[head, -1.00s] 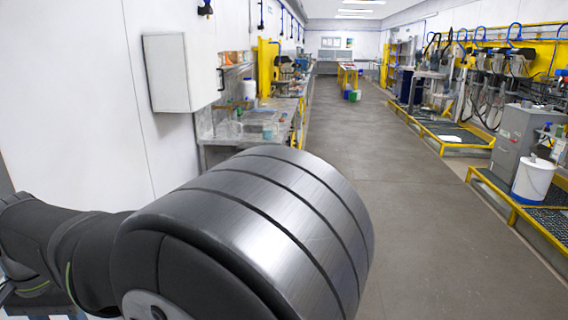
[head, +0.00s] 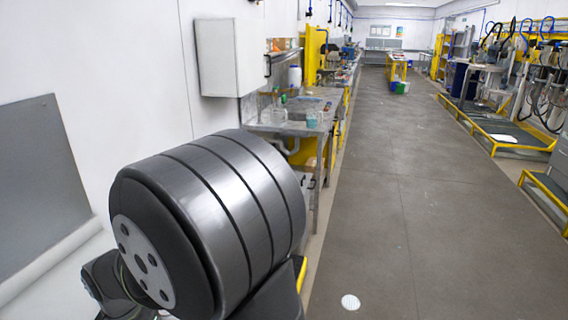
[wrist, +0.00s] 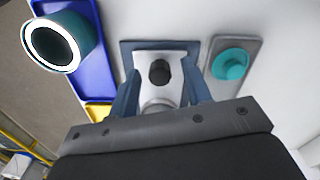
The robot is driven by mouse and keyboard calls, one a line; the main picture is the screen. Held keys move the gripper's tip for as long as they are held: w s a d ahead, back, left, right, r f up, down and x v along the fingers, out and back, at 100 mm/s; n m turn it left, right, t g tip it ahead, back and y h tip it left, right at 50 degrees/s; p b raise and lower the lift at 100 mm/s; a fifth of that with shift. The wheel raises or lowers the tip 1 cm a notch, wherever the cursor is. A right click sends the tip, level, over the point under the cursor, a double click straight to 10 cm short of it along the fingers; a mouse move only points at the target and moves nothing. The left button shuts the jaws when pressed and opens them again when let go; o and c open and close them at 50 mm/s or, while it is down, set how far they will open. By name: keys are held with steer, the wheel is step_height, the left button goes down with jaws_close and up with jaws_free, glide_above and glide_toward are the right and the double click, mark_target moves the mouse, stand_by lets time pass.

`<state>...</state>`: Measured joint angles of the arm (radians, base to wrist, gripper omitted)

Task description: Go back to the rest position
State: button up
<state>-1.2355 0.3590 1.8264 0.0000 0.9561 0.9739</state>
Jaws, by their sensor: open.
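My gripper (wrist: 161,80) shows in the wrist view as two blue-grey fingers spread apart, with nothing visibly held. Beyond and between the fingers is a pale piece with a black knob (wrist: 160,71), over a blue-grey plate (wrist: 128,46). I cannot tell how far it is from the fingertips. In the head view a large dark grey cylindrical part of my arm fills the lower left, and my gripper is not visible there.
In the wrist view, a teal round piece (wrist: 230,64) sits on a grey plate at the right. The head view shows a wall cabinet (head: 229,57), a workbench (head: 290,127) and clear floor (head: 410,210).

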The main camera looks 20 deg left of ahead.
steer(key=shift+w+f, duration=0.15)
steer(key=shift+r, duration=0.45)
step_height(320, 180, up, 16)
step_height(320, 180, down, 17)
steer(key=shift+f, duration=0.1)
steer(key=w, duration=0.6)
steer(key=shift+w, duration=0.45)
